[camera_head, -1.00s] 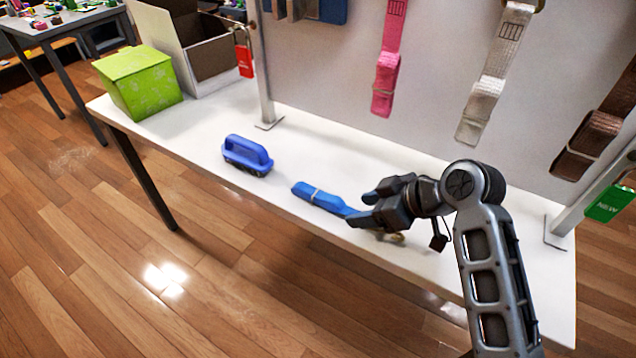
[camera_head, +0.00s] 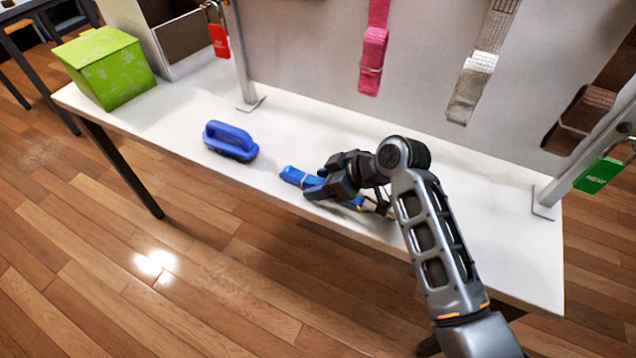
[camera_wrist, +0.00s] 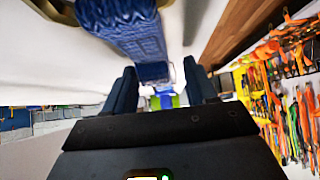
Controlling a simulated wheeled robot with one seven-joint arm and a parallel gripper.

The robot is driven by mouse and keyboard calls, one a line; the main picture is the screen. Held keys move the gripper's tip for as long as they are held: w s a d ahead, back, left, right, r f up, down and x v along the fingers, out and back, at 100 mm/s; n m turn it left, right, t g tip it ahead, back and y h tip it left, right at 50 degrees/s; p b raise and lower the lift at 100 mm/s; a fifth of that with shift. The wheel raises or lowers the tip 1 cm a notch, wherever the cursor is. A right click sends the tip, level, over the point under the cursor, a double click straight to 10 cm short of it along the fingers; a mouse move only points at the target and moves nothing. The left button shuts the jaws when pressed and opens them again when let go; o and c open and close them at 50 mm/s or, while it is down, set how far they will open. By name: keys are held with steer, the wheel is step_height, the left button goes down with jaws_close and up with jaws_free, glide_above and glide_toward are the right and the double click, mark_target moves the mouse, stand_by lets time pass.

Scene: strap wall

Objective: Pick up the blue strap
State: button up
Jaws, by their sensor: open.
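The blue strap (camera_head: 297,177) lies folded on the white table near its front edge. My gripper (camera_head: 325,176) is open at the strap, its fingers over the strap's middle and hiding part of it. A bit of blue and a yellowish end show to the right of the fingers. In the wrist view the strap's blue weave (camera_wrist: 140,40) runs close in front of my gripper (camera_wrist: 165,90), toward the space between the two spread fingers. I cannot tell whether the fingers touch it.
A blue-handled brush (camera_head: 230,141) stands on the white table (camera_head: 290,130) left of the strap. A green box (camera_head: 108,70) and an open carton (camera_head: 180,35) are at the far left. Pink (camera_head: 373,60) and whitish (camera_head: 478,75) straps hang on the wall behind. A metal post (camera_head: 240,60) stands behind the brush.

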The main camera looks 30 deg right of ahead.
jaws_close()
stand_by(0.5)
